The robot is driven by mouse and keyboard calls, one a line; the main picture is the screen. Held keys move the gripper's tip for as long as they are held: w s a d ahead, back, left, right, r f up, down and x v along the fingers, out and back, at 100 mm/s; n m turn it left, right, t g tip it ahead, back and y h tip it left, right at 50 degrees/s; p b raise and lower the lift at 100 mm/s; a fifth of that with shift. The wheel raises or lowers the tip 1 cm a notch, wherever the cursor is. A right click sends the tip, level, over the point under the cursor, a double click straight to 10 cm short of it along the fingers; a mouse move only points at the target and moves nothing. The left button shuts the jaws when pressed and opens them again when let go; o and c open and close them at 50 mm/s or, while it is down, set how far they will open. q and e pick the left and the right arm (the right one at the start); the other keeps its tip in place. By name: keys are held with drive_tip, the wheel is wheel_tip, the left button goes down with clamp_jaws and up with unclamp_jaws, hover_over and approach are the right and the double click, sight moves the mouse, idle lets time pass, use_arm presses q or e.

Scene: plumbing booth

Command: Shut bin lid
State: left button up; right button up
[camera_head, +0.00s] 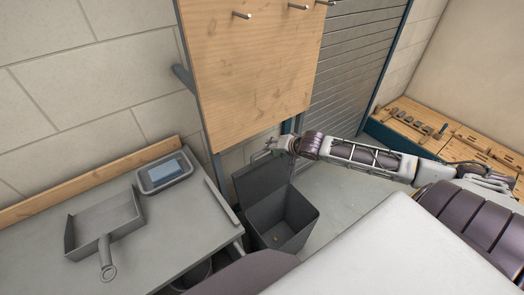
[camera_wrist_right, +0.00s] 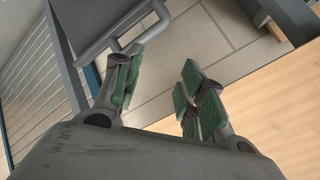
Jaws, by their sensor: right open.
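A dark grey bin (camera_head: 283,222) stands on the floor beside the workbench, and its inside looks mostly empty. Its lid (camera_head: 258,181) is up, tilted back at the rear left of the opening. In the right wrist view, a grey panel that looks like the lid (camera_wrist_right: 92,22) has a bar handle (camera_wrist_right: 143,37) along its edge. My right gripper (camera_head: 270,150) is at the lid's top edge. In the right wrist view, my right gripper (camera_wrist_right: 158,92) is open, with green pads apart and nothing between them. The handle is just beyond the left finger; contact is unclear. My left gripper is out of view.
A wooden pegboard (camera_head: 250,70) hangs above the bin. A grey shutter (camera_head: 345,75) is behind. Floor right of the bin (camera_head: 335,205) is clear.

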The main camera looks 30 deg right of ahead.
sight(262, 153)
drive_tip(key=shift+s+d+f+m+g+h, duration=0.1)
drive_tip(key=shift+s+d+f+m+g, duration=0.1)
drive_tip(key=shift+m, duration=1.15)
drive_tip(key=shift+s+d+f+m+g+h, duration=0.1)
drive_tip(key=shift+s+f+m, duration=0.1)
drive_tip(key=shift+m, duration=1.1)
drive_tip(key=shift+s+d+f+m+g+h, duration=0.1)
drive_tip(key=shift+s+d+f+m, duration=0.1)
drive_tip(key=shift+m, duration=1.15)
drive_tip(key=shift+w, duration=0.1)
drive_tip(key=shift+b+x, duration=0.5)
drive_tip(key=shift+x, duration=6.25)
drive_tip(key=shift+a+f, duration=0.1)
drive_tip(key=shift+c, duration=0.5)
clamp_jaws()
